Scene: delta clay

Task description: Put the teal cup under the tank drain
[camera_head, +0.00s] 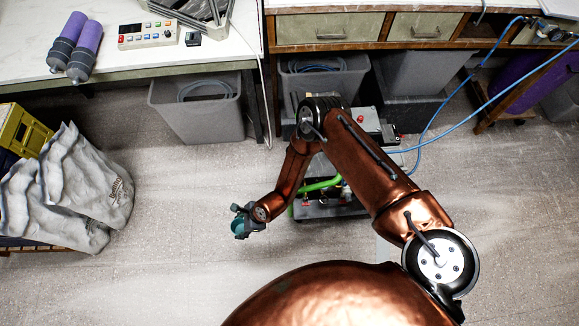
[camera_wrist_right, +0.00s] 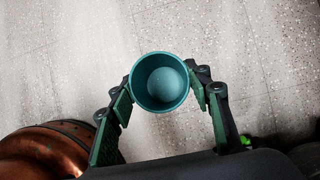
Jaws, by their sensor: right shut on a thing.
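The teal cup (camera_wrist_right: 160,83) sits between the fingers of my right gripper (camera_wrist_right: 162,88) in the right wrist view. The fingers touch it on both sides, and its open mouth faces the camera; it looks empty. In the head view the cup (camera_head: 239,226) shows small at the tip of my right gripper (camera_head: 243,221), held out over the floor left of my arm. A low dark unit with a green hose (camera_head: 318,185) and red-handled valves stands behind my right arm, which hides much of it. I cannot tell whether this is the tank with the drain. My left gripper is not in view.
Grey bins (camera_head: 198,108) stand under the benches. Filled sacks (camera_head: 85,190) and a yellow crate (camera_head: 22,130) are at the left. Blue hoses (camera_head: 450,135) run down from the right bench. The floor between the sacks and my right gripper is clear.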

